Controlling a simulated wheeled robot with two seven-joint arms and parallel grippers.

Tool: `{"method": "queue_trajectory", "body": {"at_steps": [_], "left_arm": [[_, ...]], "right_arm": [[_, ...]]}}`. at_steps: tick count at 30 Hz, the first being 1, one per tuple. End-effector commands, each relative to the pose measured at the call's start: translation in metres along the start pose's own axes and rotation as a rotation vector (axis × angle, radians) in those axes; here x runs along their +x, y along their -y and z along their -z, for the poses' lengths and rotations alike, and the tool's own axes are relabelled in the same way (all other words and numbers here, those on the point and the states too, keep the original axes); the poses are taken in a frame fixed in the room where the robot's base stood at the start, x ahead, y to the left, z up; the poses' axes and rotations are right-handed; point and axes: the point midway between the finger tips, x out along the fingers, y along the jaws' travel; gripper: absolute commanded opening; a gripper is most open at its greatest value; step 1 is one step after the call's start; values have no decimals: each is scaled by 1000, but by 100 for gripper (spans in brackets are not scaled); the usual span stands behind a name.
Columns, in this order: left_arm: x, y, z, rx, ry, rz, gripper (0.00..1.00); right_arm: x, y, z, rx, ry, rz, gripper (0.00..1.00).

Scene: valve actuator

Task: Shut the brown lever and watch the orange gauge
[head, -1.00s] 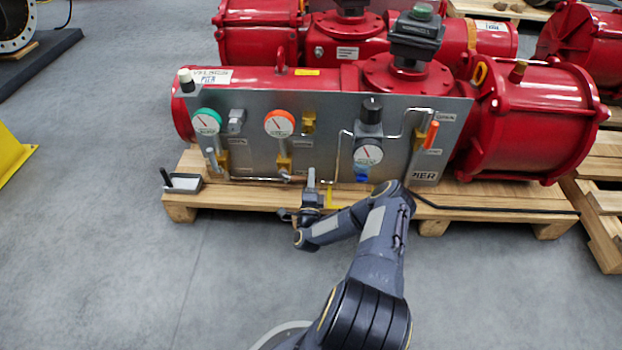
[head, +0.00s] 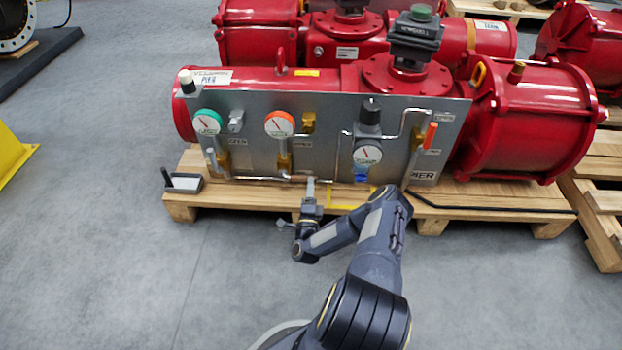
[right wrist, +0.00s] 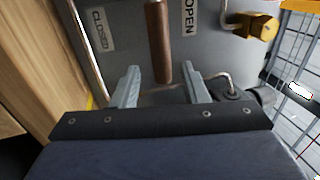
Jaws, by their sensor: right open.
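The orange gauge (head: 280,124) has an orange rim, a white face and a dark needle slanting to the upper left. It is mounted on the grey panel (head: 330,125). My right gripper (head: 310,184) is in front of the panel's lower edge, below the orange gauge. The brown lever (right wrist: 158,42) shows in the right wrist view, its end between the open fingers of my right gripper (right wrist: 158,84), with clear gaps on both sides. In the head view I cannot make the lever out clearly. CLOSED and OPEN labels flank it. My left gripper is not in view.
A green-rimmed gauge (head: 207,122) is on the left and a white-faced gauge (head: 367,154) on the right of the panel. An orange handle (head: 430,135) is near the right edge. A wooden pallet (head: 240,204) lies under the red actuator (head: 530,115). The floor in front is clear.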

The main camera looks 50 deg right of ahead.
Motion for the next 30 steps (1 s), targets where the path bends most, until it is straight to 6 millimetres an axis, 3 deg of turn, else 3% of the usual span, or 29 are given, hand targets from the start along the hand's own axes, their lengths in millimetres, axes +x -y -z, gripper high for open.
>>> {"method": "queue_trajectory", "body": {"at_steps": [3,9,30], "left_arm": [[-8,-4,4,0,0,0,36],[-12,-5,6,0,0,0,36],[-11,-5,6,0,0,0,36]], "right_arm": [[-21,2,0,1,1,-5,40],[-40,1,0,0,0,-2,40],[-41,0,0,1,0,-1,40]]}}
